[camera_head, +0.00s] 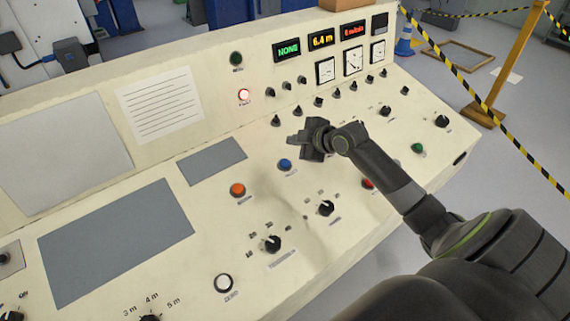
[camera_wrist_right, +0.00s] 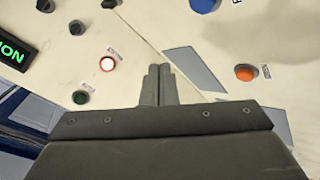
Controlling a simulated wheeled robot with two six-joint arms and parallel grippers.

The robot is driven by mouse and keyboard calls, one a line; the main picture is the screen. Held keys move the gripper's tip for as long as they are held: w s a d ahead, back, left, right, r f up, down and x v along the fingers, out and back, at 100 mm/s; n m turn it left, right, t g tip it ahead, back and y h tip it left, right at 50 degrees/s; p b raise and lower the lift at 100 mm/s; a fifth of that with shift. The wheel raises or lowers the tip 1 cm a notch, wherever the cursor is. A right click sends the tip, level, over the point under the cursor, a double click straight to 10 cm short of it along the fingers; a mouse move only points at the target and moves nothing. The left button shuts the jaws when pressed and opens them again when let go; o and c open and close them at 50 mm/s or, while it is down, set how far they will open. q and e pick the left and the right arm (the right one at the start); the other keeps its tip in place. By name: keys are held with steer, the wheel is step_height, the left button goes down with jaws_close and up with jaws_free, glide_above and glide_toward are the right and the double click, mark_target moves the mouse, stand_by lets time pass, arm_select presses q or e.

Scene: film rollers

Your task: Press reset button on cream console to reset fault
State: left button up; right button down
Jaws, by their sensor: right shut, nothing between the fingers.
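The cream console (camera_head: 330,245) fills the middle of the head view. A blue button (camera_head: 285,165) sits on its sloped panel; in the right wrist view it is at the top edge (camera_wrist_right: 203,4), beside a label partly cut off, so I cannot read it fully. A red lamp (camera_head: 243,95) glows on the upright face; it also shows in the wrist view (camera_wrist_right: 107,63). My right gripper (camera_head: 294,140) is shut and empty, its tips pointing left above the panel, just beyond the blue button and apart from it. My left gripper is out of view.
An orange button (camera_head: 237,189), a white button (camera_head: 223,282) and black knobs (camera_head: 326,208) lie nearby on the panel. A red button (camera_head: 368,183) is partly hidden by my right arm. Striped barrier tape (camera_head: 480,95) hangs at right.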

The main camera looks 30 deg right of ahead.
mark_target(282, 159)
steer(key=f+b, duration=0.2)
steer(key=w+f+b, duration=0.1)
steer(key=f+b, duration=0.1)
steer(key=f, duration=0.1)
steer(key=w+f+b, duration=0.1)
steer(key=f+b, duration=0.1)
steer(key=shift+a+f, duration=0.1)
steer(key=shift+f, duration=0.3)
steer(key=shift+s+f+b, duration=0.1)
steer(key=shift+f+b, duration=0.05)
steer(key=shift+b, duration=0.25)
stand_by(1.2)
steer(key=shift+f, duration=0.25)
steer(key=shift+w+f+b, duration=0.2)
steer(key=shift+f+b, duration=0.3)
steer(key=shift+b, duration=0.25)
stand_by(0.5)
steer(key=shift+r, duration=0.15)
steer(key=shift+s+r+p, duration=0.2)
steer(key=shift+r+p, duration=0.5)
steer(key=shift+p, duration=0.1)
steer(key=shift+r, duration=0.1)
steer(key=r+p, duration=0.2)
steer(key=s+r+p, duration=0.1)
steer(key=r+p, duration=0.1)
steer(key=shift+s+r, duration=0.1)
steer(key=shift+r, duration=0.25)
